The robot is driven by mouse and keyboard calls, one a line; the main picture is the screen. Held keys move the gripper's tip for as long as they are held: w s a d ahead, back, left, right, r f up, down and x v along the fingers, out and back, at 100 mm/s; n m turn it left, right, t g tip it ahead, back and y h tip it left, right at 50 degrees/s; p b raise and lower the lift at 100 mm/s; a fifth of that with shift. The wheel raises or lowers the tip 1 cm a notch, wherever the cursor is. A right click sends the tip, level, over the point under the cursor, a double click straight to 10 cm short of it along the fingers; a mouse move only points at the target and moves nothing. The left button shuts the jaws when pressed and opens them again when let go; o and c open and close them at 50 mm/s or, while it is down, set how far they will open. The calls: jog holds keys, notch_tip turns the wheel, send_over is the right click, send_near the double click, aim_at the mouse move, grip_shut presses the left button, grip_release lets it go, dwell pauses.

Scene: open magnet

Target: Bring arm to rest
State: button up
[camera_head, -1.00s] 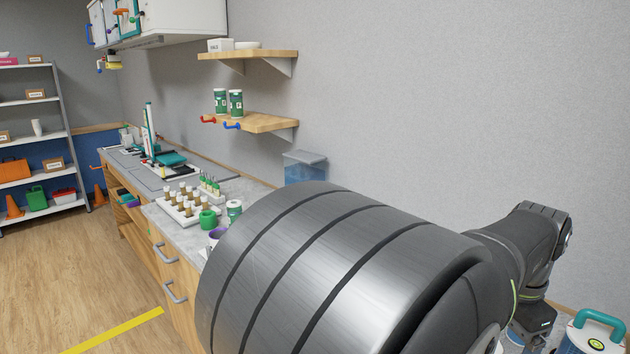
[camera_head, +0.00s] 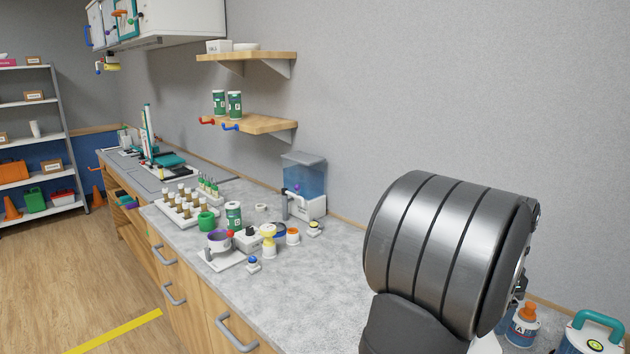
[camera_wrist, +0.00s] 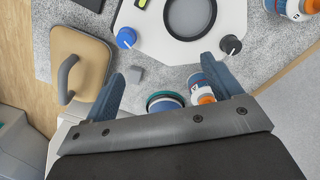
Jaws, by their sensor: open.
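My gripper (camera_wrist: 161,70) shows in the wrist view with its two blue fingers spread wide apart. Nothing is held between them. Below it are a white device with a dark ring (camera_wrist: 168,34), a blue knob (camera_wrist: 126,38) and a dark knob (camera_wrist: 230,44). A bottle with an orange cap (camera_wrist: 204,97) and a round blue-lidded container (camera_wrist: 165,102) sit near the gripper's base. In the head view a large grey link of my arm fills the lower right, and the gripper is out of sight.
The counter (camera_head: 290,270) is bare in front of my arm link. A water dispenser (camera_head: 304,185), a purple-rimmed cup (camera_head: 218,242), a green jar (camera_head: 233,214) and a vial rack (camera_head: 184,207) stand further back. Wooden shelves (camera_head: 255,124) jut from the wall. A wooden drawer front (camera_wrist: 82,62) is at left.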

jog(key=shift+w+a+f, duration=0.25)
jog(key=shift+w+f, duration=0.15)
jog(key=shift+w, duration=0.2)
jog(key=shift+w+a+f, duration=0.25)
jog(key=shift+w+f, duration=0.1)
jog(key=shift+w, duration=0.2)
jog(key=o, duration=0.4)
jog(key=shift+c, duration=0.2)
jog(key=shift+d, duration=0.1)
jog(key=m, duration=0.9)
send_near(532, 305)
notch_tip(532, 305, down, 7)
jog(key=shift+w+r, duration=0.1)
